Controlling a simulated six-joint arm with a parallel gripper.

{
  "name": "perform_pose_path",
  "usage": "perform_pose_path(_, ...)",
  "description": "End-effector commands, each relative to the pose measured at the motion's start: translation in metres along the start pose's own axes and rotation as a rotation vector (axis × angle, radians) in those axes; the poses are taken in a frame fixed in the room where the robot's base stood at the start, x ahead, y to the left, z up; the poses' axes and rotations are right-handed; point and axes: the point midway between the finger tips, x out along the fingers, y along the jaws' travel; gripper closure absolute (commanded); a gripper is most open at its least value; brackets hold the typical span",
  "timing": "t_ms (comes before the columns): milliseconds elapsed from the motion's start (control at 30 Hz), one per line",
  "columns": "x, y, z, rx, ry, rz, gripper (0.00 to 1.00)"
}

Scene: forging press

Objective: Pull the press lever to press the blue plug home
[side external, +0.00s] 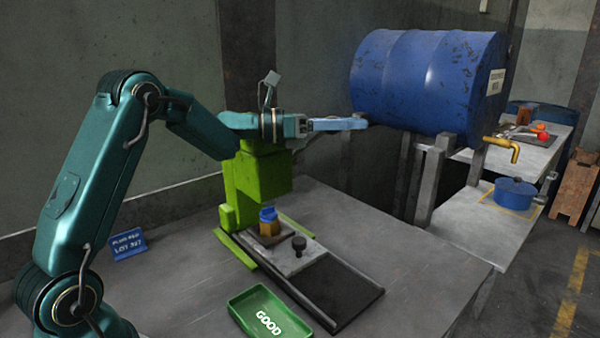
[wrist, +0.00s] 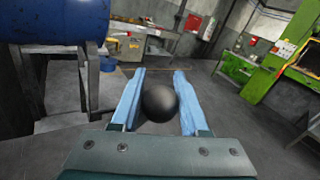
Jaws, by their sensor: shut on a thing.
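The green press (side external: 262,175) stands on the table, its head above the work. The blue plug (side external: 268,213) sits on top of a yellow-brown block (side external: 270,228) beneath the press head, with a small gap visible. My gripper (side external: 360,124) is level, above and right of the press head. In the wrist view, the black ball knob (wrist: 159,102) of the lever lies between the two light blue fingers of my gripper (wrist: 158,78), which is shut on it. The knob and the lever's arm are hidden in the side view.
A sliding plate with a dark knob (side external: 299,243) lies before the press. A green GOOD tray (side external: 270,311) and a blue sign (side external: 128,244) are on the table (side external: 400,245). A big blue drum (side external: 425,82) stands close beyond the fingertips.

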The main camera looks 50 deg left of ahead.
Motion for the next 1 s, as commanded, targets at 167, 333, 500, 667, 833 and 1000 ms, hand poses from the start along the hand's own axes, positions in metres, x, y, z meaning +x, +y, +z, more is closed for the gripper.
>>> perform_pose_path(167,-0.001,0.002,-0.005,-0.014,0.01,0.006,1.0)
perform_pose_path(333,-0.001,0.002,-0.005,-0.013,0.011,0.006,1.0)
perform_pose_path(500,0.001,0.0,-0.01,0.009,0.027,0.009,1.0)
perform_pose_path(667,0.006,-0.004,-0.023,0.069,0.068,0.016,1.0)
perform_pose_path(833,0.011,-0.009,-0.043,0.168,0.132,0.027,1.0)
perform_pose_path(1000,0.015,-0.012,-0.066,0.276,0.202,0.04,1.0)
